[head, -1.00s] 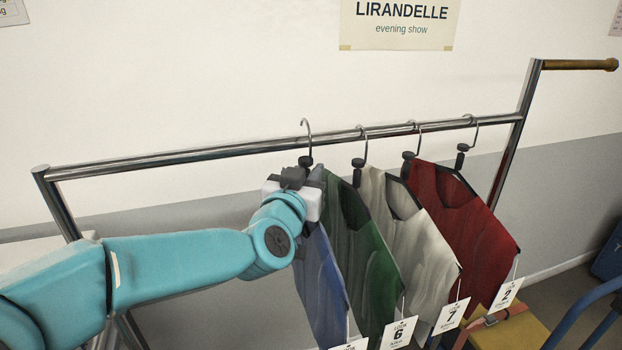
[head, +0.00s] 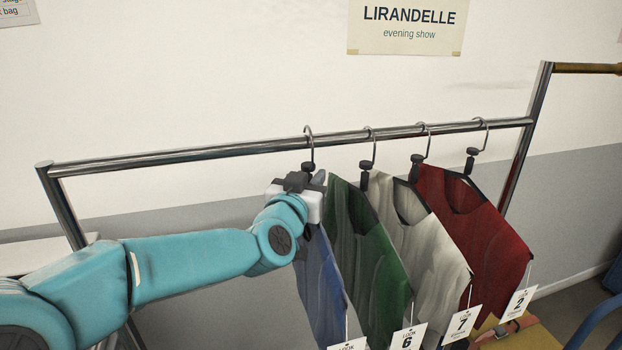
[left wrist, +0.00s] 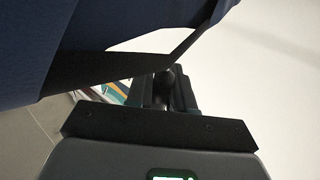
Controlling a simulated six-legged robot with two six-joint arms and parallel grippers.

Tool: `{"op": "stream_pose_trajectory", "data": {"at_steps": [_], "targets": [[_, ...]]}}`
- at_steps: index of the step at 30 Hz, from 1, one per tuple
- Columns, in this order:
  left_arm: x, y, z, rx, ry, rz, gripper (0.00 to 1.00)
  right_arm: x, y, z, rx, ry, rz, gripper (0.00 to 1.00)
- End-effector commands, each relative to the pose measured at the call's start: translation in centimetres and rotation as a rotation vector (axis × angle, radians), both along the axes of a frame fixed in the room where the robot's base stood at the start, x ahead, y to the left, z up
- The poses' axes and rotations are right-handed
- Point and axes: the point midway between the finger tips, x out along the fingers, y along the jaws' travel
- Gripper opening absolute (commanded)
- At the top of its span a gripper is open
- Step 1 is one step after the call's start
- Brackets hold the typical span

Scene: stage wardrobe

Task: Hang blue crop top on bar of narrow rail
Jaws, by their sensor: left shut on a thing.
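The blue crop top (head: 322,285) hangs below my left gripper, at the left end of the row of clothes. My left gripper (head: 307,181) is shut on its hanger, just under the hook (head: 312,148). The hook stands upright and its curve shows just above the bar (head: 220,149) of the narrow rail; I cannot tell whether it rests on the bar. In the left wrist view the dark blue cloth (left wrist: 75,45) fills the upper left, and the gripper (left wrist: 164,90) grips a dark hanger part. My right gripper is not in view.
A green top (head: 375,260), a whitish top (head: 425,235) and a red top (head: 480,220) hang from the bar to the right, close beside the blue one. The bar's left half is bare. A wall with a paper sign (head: 405,25) stands behind.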

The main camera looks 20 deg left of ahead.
Motion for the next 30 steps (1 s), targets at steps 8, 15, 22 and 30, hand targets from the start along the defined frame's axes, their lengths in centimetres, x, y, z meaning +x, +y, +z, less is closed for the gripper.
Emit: {"op": "stream_pose_trajectory", "data": {"at_steps": [8, 15, 22, 30], "targets": [[0.0, 0.0, -0.3, 0.000, -0.001, 0.001, 0.00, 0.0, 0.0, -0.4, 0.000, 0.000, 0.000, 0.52], [0.0, 0.0, -0.3, 0.000, -0.001, 0.001, 0.35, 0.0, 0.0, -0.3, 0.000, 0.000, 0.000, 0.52], [0.0, 0.0, -0.3, 0.000, -0.001, 0.000, 0.52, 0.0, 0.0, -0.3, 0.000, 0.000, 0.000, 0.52], [-1.6, 0.0, -0.4, 0.000, -0.002, -0.001, 0.52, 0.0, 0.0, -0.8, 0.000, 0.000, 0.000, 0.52]]}}
